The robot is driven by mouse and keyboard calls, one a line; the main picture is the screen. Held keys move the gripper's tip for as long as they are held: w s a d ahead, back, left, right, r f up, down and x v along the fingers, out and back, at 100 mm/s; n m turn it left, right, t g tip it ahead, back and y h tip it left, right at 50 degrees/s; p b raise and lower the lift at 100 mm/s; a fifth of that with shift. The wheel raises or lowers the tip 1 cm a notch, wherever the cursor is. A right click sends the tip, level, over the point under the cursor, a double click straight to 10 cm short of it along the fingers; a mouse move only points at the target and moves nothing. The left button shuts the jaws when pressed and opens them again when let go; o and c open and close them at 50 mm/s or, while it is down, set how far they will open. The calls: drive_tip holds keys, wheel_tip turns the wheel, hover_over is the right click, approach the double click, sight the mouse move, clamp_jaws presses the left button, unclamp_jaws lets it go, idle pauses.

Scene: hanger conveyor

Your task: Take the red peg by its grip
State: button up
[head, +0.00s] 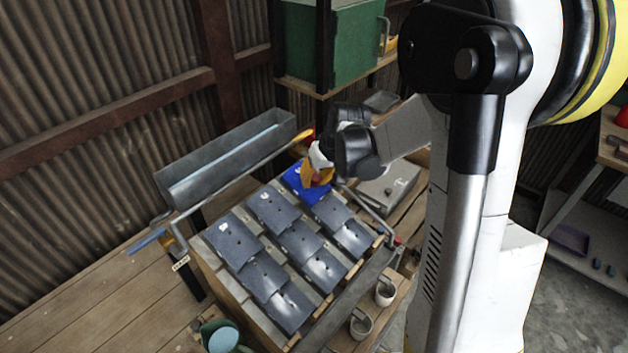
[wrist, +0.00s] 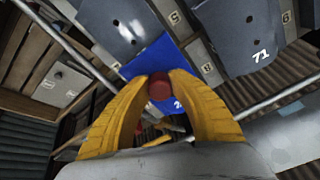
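The red peg (wrist: 160,88) shows end-on as a dark red round shape in the wrist view. My gripper (wrist: 162,82) has two yellow fingers, one on each side of it. Their tips appear to touch the peg, with no clear gap. Behind the peg is a blue plate (wrist: 156,58), partly hidden by the fingers. In the head view my gripper (head: 317,176) is over the blue plate (head: 300,184) at the far end of the plate rows. The peg is mostly hidden there by the fingers.
Several dark grey plates (head: 270,210) lie in rows on the sloping rack beside the blue one. A metal trough (head: 225,160) and a rail run along the left. A flat grey box (head: 388,188) lies to the right. Two cups (head: 361,324) stand at the front.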

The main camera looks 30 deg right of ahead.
sight(317, 177)
drive_tip(key=shift+r, duration=0.1)
clamp_jaws()
drive_tip(key=shift+r, duration=0.35)
drive_tip(key=r, duration=0.1)
drive_tip(key=r+p, duration=0.1)
drive_tip(key=r, duration=0.2)
drive_tip(key=shift+s+d, duration=0.25)
drive_tip(key=shift+s, duration=0.05)
drive_tip(key=s+d+r+p, duration=0.2)
drive_tip(key=s+d+r, duration=0.4)
drive_tip(key=s, duration=0.2)
drive_tip(key=shift+s+d, duration=0.2)
drive_tip(key=shift+s, duration=0.2)
